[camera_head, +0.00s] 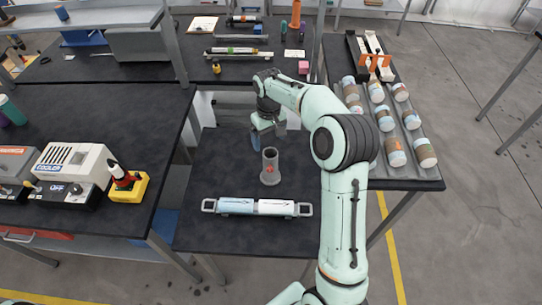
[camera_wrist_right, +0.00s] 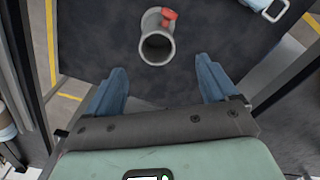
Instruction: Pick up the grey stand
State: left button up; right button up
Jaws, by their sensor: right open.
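The grey stand (camera_head: 270,168) is an upright, open-topped tube with a red part on its side. It stands on the dark middle table (camera_head: 205,235). In the right wrist view the stand (camera_wrist_right: 157,47) is seen from above, with its round opening facing the camera. My right gripper (camera_head: 258,139) is just behind and left of the stand in the head view. Its blue fingers are apart and empty in the right wrist view (camera_wrist_right: 160,75), and the stand lies ahead of them, in line with the gap. My left gripper is not in view.
A cooler box (camera_head: 75,163) and a yellow-based device (camera_head: 128,186) are on the left table. The middle table around the stand is mostly clear.

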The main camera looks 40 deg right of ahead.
aim_at(271, 162)
notch_tip(271, 162, down, 6)
jog(key=shift+s+d+f, duration=0.15)
jog(key=shift+f, duration=0.65)
jog(key=f, duration=0.4)
jog(key=shift+s+f, duration=0.1)
jog(key=shift+s, duration=0.1)
jog(key=shift+f, duration=0.5)
jog(key=c, duration=1.5)
